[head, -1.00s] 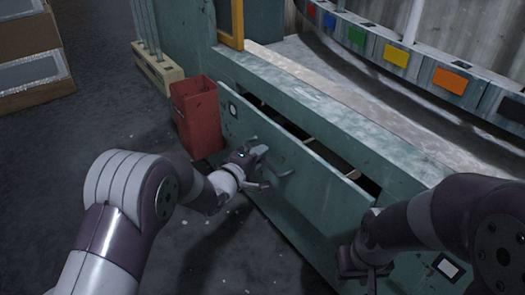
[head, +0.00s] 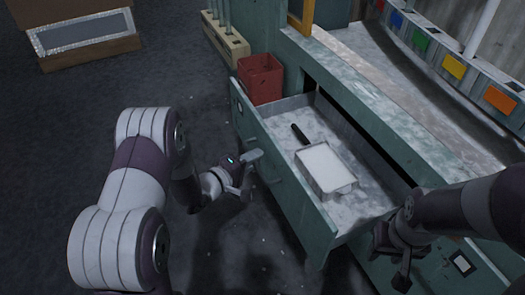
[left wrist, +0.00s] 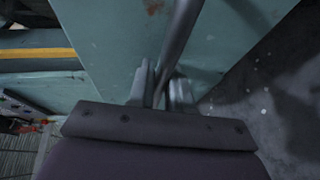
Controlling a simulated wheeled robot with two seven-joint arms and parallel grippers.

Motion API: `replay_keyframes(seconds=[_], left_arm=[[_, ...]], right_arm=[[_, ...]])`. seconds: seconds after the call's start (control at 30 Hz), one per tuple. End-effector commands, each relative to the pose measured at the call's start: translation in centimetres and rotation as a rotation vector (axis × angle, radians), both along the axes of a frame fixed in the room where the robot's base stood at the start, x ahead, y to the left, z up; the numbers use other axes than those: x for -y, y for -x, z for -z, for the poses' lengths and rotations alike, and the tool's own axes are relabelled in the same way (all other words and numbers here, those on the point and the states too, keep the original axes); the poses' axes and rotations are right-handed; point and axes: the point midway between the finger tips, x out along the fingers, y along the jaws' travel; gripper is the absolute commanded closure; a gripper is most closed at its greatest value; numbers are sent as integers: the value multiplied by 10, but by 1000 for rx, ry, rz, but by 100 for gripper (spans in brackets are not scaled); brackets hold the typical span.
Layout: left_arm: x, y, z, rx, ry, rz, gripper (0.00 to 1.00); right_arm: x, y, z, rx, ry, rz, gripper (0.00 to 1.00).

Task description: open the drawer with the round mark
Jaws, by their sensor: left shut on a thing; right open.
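The green drawer (head: 278,182) stands pulled well out of the cabinet, and its inside shows. A small label (head: 240,107) is at the far end of its front; its mark is too small to read. My left gripper (head: 247,168) is at the drawer's front, shut on the bar handle (left wrist: 180,38). In the left wrist view the bar runs between the gripper fingers (left wrist: 160,88). My right gripper (head: 391,262) is open and empty beside the cabinet front, right of the open drawer. A second label (head: 461,262) is on the cabinet front at the lower right.
A white-filled tray (head: 325,167) with a dark handle lies inside the drawer. A red bin (head: 261,78) stands on the floor beyond the drawer's far end, near a rack of rods (head: 226,42). The dark floor on the left is mostly clear.

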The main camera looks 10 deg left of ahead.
Motion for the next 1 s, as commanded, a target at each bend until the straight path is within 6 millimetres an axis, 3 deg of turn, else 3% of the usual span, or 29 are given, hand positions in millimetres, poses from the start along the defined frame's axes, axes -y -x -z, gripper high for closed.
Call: replay_keyframes(seconds=[0.43, 0.47, 0.8, 1.0], left_arm=[[-2, 3, 1, -2, -1, 2, 100], [-2, 3, 1, -2, -1, 2, 75], [-5, 5, -1, -1, 0, -1, 75], [-21, 31, -11, -4, 0, -5, 75]], right_arm=[[0, 0, -1, 0, 0, 0, 57], [0, 0, -1, 0, 0, 0, 57], [0, 0, -4, 0, 0, 0, 57], [0, 0, -23, 0, 0, 0, 57]])
